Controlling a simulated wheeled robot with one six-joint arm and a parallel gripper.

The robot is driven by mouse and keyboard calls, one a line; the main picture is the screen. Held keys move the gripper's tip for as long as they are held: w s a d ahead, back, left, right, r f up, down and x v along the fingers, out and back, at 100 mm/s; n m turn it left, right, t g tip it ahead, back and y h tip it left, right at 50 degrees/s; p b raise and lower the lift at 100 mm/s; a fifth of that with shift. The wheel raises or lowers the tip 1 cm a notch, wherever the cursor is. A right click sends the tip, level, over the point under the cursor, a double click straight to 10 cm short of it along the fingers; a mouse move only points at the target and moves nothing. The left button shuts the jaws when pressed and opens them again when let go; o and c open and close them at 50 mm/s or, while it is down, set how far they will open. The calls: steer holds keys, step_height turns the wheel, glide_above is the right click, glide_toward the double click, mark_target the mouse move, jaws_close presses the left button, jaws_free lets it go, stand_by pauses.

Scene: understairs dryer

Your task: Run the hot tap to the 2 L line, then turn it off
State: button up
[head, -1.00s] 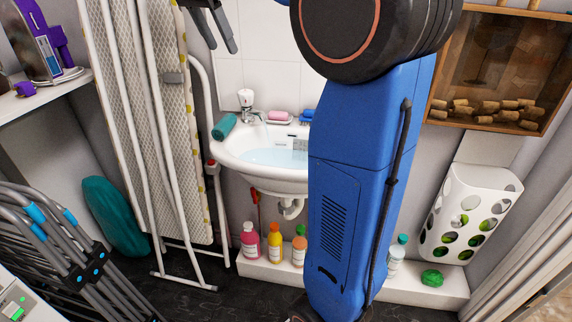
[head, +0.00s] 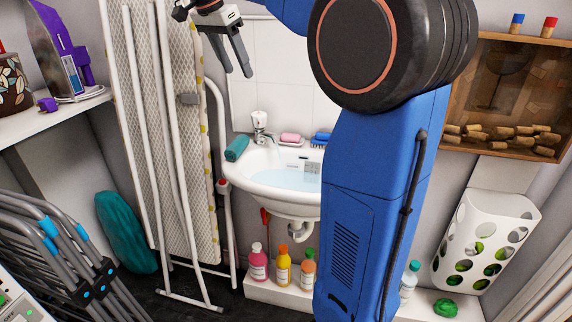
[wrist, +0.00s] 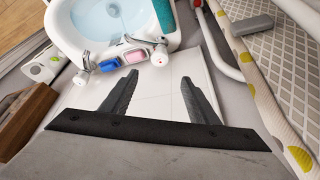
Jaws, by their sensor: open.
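The hot tap with a red-marked white knob (head: 260,119) stands at the back left of the white basin (head: 238,168); in the wrist view its knob (wrist: 158,57) is just beyond my fingertips. Clear bluish water (head: 285,180) lies in the basin. A small marked scale plate (head: 303,167) is on the basin's inner back wall, too small to read. I cannot tell whether water is flowing. My gripper (head: 234,71) is open and empty, above the tap and apart from it. The fingers also show in the wrist view (wrist: 158,76). My arm hides the basin's right side.
A second tap (wrist: 82,76) shows in the wrist view. A folded ironing board (head: 160,120) stands close left. Several bottles (head: 283,266) stand below.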

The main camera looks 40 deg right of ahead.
mark_target(256, 113)
steer(key=x, duration=1.7)
steer(key=shift+f, duration=0.15)
steer(key=c, duration=1)
steer(key=shift+w+m+g, duration=0.15)
steer(key=shift+m+g, duration=0.55)
steer(key=shift+m, duration=1.2)
steer(key=o, duration=1)
